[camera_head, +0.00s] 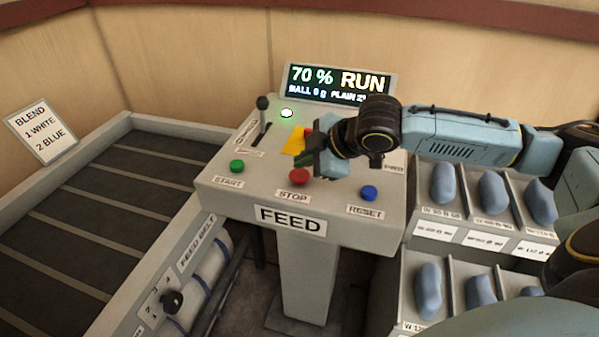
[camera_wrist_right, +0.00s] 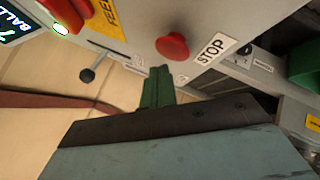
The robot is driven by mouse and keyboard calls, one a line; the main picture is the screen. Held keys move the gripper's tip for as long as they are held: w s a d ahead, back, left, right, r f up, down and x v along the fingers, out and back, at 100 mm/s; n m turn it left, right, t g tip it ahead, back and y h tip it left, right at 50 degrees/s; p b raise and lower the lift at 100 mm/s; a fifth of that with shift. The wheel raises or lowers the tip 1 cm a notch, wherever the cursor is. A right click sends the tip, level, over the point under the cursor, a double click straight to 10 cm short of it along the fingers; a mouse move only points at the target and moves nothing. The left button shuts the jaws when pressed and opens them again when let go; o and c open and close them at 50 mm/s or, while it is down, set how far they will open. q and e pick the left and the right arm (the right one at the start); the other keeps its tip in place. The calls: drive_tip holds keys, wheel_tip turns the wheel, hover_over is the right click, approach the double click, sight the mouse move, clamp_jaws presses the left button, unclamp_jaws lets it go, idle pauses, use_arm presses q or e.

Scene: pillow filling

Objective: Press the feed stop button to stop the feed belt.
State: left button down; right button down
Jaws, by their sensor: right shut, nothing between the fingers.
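The grey FEED console (camera_head: 255,195) carries a red mushroom button (camera_head: 299,176) above a STOP label, between a green START button (camera_head: 237,166) and a blue RESET button (camera_head: 369,192). My right gripper (camera_head: 311,158) is shut and empty, just behind and above the red button, and partly covers the panel. In the right wrist view, the shut green fingertips (camera_wrist_right: 158,74) are close to the red button (camera_wrist_right: 172,46); I cannot tell whether they touch it. The display (camera_head: 338,84) reads 70 % RUN. My left gripper is not in view.
A yellow plate (camera_head: 294,141) with a red part stands behind my right gripper. The dark belt (camera_head: 100,205) lies left. Bins of blue pouches (camera_head: 443,184) stand right.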

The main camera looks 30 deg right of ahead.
sight(304, 176)
drive_tip(key=shift+f, duration=0.1)
drive_tip(key=shift+f, duration=0.25)
drive_tip(key=shift+f, duration=0.6)
idle(0.8)
drive_tip(key=shift+r+p, duration=1)
drive_tip(key=shift+p, duration=0.45)
wheel_tip(304, 176, up, 5)
drive_tip(key=p, duration=0.6)
